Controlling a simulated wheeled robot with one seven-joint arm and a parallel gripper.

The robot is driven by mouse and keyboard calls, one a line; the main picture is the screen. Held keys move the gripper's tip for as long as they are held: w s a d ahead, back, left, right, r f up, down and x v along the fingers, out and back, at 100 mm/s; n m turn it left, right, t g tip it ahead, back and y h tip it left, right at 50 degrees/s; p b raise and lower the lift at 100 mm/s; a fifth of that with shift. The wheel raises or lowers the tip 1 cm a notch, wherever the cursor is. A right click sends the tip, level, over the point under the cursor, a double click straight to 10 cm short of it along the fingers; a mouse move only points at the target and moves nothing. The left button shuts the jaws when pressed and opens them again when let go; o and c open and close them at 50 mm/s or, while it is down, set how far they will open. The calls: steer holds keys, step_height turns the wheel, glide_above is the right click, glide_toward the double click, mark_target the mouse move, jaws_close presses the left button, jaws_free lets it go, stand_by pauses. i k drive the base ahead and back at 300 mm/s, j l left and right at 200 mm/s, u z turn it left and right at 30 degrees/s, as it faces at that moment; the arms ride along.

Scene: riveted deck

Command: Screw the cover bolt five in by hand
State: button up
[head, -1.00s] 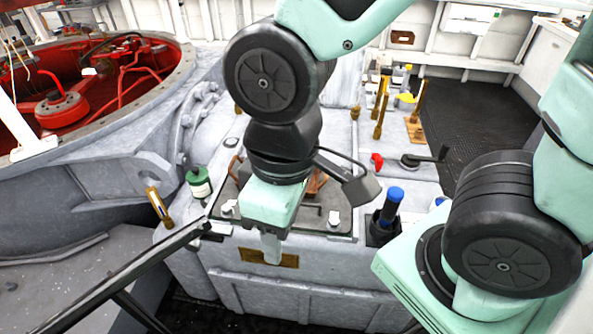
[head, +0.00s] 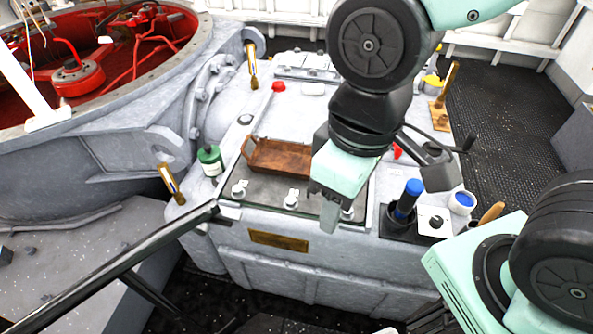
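The dark cover plate (head: 262,203) lies on top of the grey housing. Small pale bolts stand along its front edge: one at the left (head: 239,190), one in the middle (head: 291,198) and one at the right (head: 348,214). I cannot tell which is bolt five. My gripper (head: 330,217) points down over the cover's front right part, beside the right bolt and partly in front of it. Whether it touches that bolt is unclear. The fingers overlap in this view, so their opening and anything between them are hidden.
A brown tray (head: 275,158) sits on the cover behind the bolts. A green bottle (head: 210,160) stands left. A black bar (head: 130,262) reaches the housing's front left corner.

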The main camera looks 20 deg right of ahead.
mark_target(237, 190)
steer(key=j, duration=0.9)
steer(key=i+j+u, duration=0.1)
steer(key=j, duration=0.8)
